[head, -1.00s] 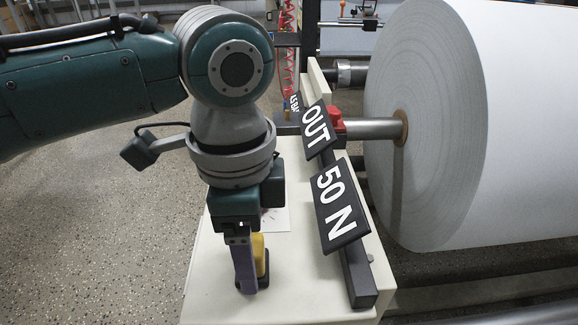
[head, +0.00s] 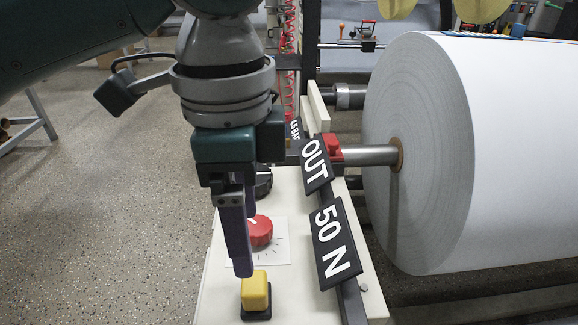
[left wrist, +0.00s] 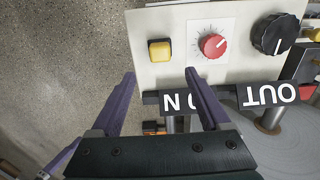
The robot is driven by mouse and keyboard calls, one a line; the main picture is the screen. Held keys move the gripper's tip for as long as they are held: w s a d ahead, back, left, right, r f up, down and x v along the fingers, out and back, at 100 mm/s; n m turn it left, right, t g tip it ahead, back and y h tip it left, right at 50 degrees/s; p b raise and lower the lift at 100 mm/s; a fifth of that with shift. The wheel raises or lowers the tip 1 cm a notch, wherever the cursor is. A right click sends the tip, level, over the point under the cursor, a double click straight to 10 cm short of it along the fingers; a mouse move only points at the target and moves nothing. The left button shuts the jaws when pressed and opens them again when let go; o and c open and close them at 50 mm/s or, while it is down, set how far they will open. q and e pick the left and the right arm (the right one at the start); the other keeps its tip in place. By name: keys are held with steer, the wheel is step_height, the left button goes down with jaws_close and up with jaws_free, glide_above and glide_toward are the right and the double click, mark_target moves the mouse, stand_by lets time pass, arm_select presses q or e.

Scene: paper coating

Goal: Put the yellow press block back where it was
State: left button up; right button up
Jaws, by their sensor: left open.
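The yellow press block (head: 255,288) sits on a dark square base at the near end of the cream panel (head: 310,300). It also shows in the left wrist view (left wrist: 160,51), seated square on its base. My left gripper (head: 247,245) has two purple fingers, spread apart and empty. It hangs above and just behind the block in the head view, clear of it. In the left wrist view the open fingertips (left wrist: 160,75) lie below the block in the picture, one to each side.
A red knob (head: 260,231) and a black knob (head: 263,182) stand on the panel behind the block. Black signs reading OUT (head: 315,165) and 50 N (head: 334,242) line its right side. A large white paper roll (head: 470,150) stands at the right. Open floor lies left.

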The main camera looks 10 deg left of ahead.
arm_select(q)
steer(key=s+d+f+n+t+h, duration=0.2)
steer(key=s+d+f+n+h, duration=0.25)
steer(key=s, duration=0.45)
steer(key=s+a+n+y, duration=0.2)
steer(key=s+a+n, duration=0.1)
steer(key=a, duration=0.3)
steer(key=s+a+n+t+y, duration=0.1)
steer(key=s+a+n+y, duration=0.1)
steer(key=s+a+n, duration=0.2)
steer(key=a+n, duration=0.1)
steer(key=a, duration=0.1)
steer(key=shift+s+a+t, duration=0.2)
steer(key=shift+a+t, duration=0.1)
steer(key=shift+a, duration=0.05)
step_height(320, 180, up, 74)
steer(key=p, duration=7.4)
